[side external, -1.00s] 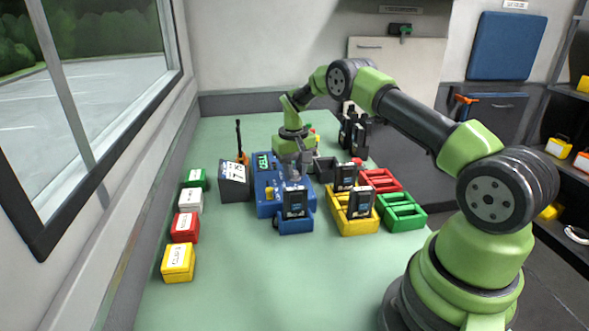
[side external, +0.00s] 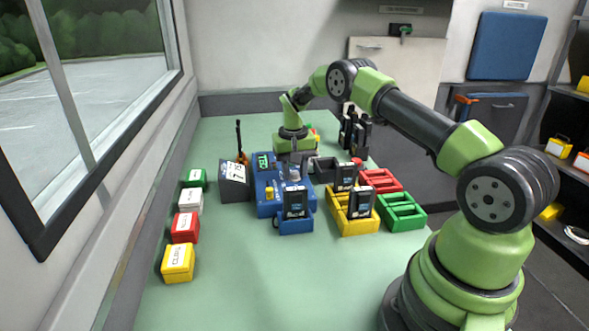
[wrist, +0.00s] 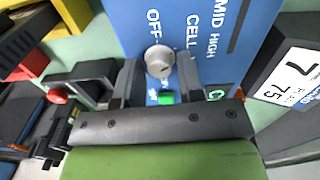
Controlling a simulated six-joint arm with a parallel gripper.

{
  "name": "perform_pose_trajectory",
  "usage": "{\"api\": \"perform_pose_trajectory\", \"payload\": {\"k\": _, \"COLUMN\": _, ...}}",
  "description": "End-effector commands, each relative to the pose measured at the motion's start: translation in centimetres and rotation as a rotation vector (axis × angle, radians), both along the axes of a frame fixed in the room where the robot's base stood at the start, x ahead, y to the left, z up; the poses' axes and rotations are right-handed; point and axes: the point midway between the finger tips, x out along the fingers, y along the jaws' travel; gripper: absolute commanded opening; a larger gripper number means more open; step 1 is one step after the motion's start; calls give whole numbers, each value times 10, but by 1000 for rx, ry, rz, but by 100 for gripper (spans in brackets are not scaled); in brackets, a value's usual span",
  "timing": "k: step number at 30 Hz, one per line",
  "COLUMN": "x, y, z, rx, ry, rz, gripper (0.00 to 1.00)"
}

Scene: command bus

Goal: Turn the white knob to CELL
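The white knob (wrist: 159,60), light grey in this light, sits on the blue box (wrist: 115,15) in the wrist view. OFF, CELL, MID and HIGH are printed around it. Its pointing direction is too small to tell. My gripper (wrist: 160,64) has one finger on each side of the knob, with visible gaps, so it is open. I cannot tell how far the fingertips are above the panel. A green button (wrist: 166,98) and part of a green display (wrist: 215,94) show below. In the side view, my gripper (side external: 294,168) is over the blue box (side external: 267,204), hiding the knob.
A dark box with a white label (side external: 233,172) stands left of the blue box. Yellow (side external: 352,226), red (side external: 381,179) and green (side external: 402,212) trays are at right. Small coloured boxes line the left table edge. The front table is clear.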

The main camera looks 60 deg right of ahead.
Motion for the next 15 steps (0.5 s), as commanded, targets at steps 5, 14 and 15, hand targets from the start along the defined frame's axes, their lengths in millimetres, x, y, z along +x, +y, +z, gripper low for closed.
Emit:
{"api": "perform_pose_trajectory", "payload": {"k": 5, "x": 0, "y": 0, "z": 0, "rx": 1, "ry": 1, "rz": 0, "gripper": 50}}
{"api": "perform_pose_trajectory", "payload": {"k": 14, "x": 0, "y": 0, "z": 12, "rx": 0, "ry": -1, "rz": 0, "gripper": 50}}
{"api": "perform_pose_trajectory", "payload": {"k": 15, "x": 1, "y": 0, "z": 18, "rx": -1, "ry": -2, "rz": 0, "gripper": 50}}
